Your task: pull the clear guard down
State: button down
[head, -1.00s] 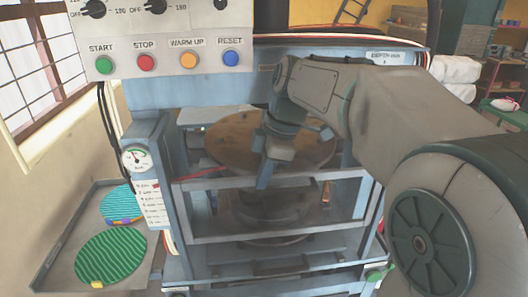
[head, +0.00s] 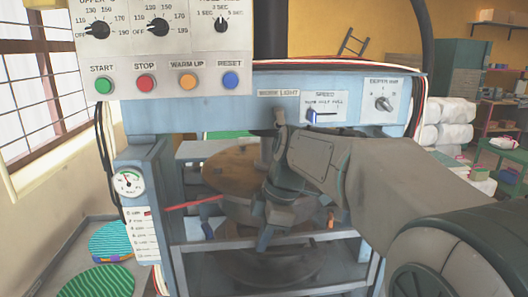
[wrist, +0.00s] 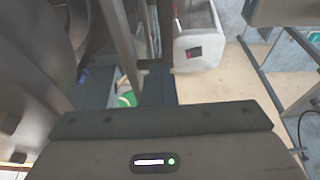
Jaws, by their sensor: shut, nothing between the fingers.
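The clear guard (head: 325,237) is a grey-framed see-through panel across the front of the press. Its top bar now sits below the round brown plate (head: 228,172), and the lower works of the press show through it. My arm hides part of the right side of the press.
A control panel with coloured buttons (head: 166,83) hangs above on the left. A red rod (head: 194,203) sticks out above the guard. A gauge (head: 128,183) is on the left post. Green plates (head: 98,282) lie in a tray at lower left. White sacks (head: 455,122) are at right.

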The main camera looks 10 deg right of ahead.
jog(key=shift+s+f, duration=0.1)
jog(key=shift+f, duration=0.3)
jog(key=a+p+v, duration=0.1)
jog(key=p+v, duration=0.3)
jog(key=v, duration=1)
jog(key=s+d+f+m+t+h, duration=0.1)
jog(key=s+d+f+m, duration=0.1)
jog(key=s+f+m, duration=0.4)
jog(key=s+d+f+m+t+h, duration=0.1)
jog(key=s+d+f+m+h, duration=0.1)
jog(key=s+f+m, duration=0.5)
notch_tip(320, 180, down, 6)
jog(key=d+m, duration=0.1)
jog(key=m, duration=0.4)
jog(key=shift+s+d+f+t, duration=0.2)
jog(key=shift+s+f+t, duration=0.05)
jog(key=shift+s+t, duration=0.05)
